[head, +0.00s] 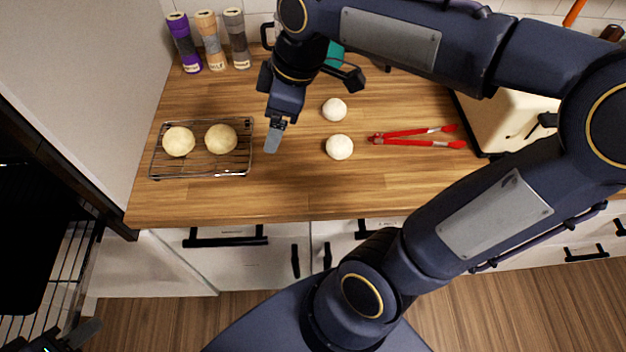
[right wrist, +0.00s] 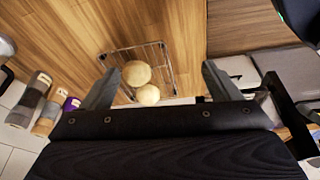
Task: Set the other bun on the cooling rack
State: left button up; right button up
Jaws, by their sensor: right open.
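Two pale golden buns, the left one (head: 179,141) and the right one (head: 221,139), sit side by side on the wire cooling rack (head: 203,175) at the counter's left. The right wrist view also shows both buns (right wrist: 137,73) on the rack (right wrist: 170,72). My right gripper (head: 273,139) hangs just right of the rack, apart from the buns. In the right wrist view its fingers (right wrist: 159,68) are spread wide with nothing held. My left gripper (head: 65,338) shows only partly at the bottom-left corner, far from the rack; its jaw gap is unclear.
Several mills (head: 207,40) stand behind the rack. A cream appliance (head: 510,115) is at the right, partly hidden by my arm. The counter's front strip is clear.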

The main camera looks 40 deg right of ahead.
jog(key=s+f+m+t, duration=0.1)
jog(key=s+f+m, duration=0.2)
jog(key=s+m, duration=0.2)
jog(key=s+a+f+m+t+y, duration=0.1)
jog(key=s+f+m+t, duration=0.1)
jog(key=s+m, duration=0.4)
jog(key=shift+s+f, duration=0.35)
jog(key=shift+f, duration=0.35)
jog(key=shift+a, duration=0.15)
